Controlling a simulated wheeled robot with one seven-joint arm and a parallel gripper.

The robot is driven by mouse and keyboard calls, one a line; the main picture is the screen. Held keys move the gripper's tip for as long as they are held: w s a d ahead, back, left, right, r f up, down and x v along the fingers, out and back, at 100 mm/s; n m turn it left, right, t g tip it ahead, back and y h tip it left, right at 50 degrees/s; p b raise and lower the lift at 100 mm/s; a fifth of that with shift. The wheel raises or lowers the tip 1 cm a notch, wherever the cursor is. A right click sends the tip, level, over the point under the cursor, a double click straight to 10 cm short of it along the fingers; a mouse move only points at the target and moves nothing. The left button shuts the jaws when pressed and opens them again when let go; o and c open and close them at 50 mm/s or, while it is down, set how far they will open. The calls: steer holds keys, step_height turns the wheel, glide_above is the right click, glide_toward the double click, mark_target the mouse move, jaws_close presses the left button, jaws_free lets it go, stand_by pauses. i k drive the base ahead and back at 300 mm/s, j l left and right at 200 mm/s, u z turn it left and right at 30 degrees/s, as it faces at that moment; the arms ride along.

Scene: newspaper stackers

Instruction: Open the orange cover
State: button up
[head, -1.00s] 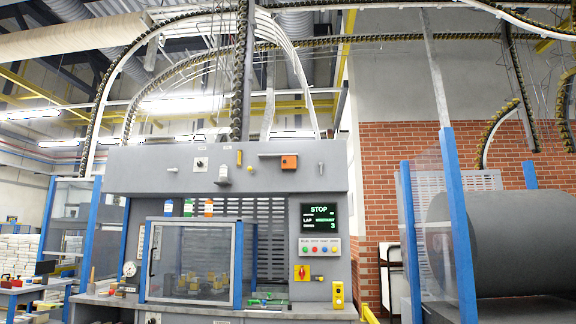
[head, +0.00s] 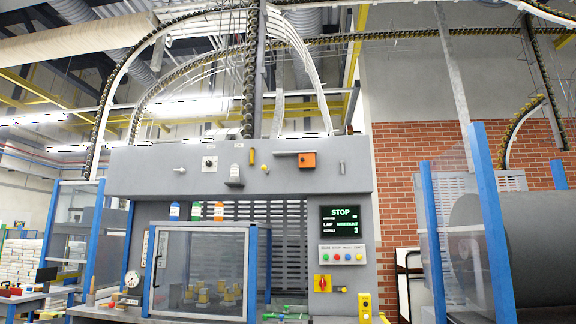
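An orange cover (head: 307,160), a small square box on the grey upper panel (head: 350,165) of the machine, sits at the right end of a short horizontal grey bar (head: 285,154). It looks closed, but it is too small to be sure. My gripper and arm are not in view.
Below the panel are a clear-fronted, blue-framed guard (head: 200,268), a STOP screen (head: 342,221), several coloured buttons (head: 342,257) and a red-on-yellow switch (head: 322,283). Several bottles (head: 196,211) stand above the guard. A big grey roll (head: 510,250) is at the right.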

mark_target(306, 160)
steer(key=i+j+u, duration=0.15)
steer(key=i+j, duration=0.2)
steer(key=i, duration=0.7)
steer(key=i+j+u, duration=0.15)
steer(key=i, duration=0.95)
steer(key=i+j+u, duration=0.2)
steer(key=i, duration=0.9)
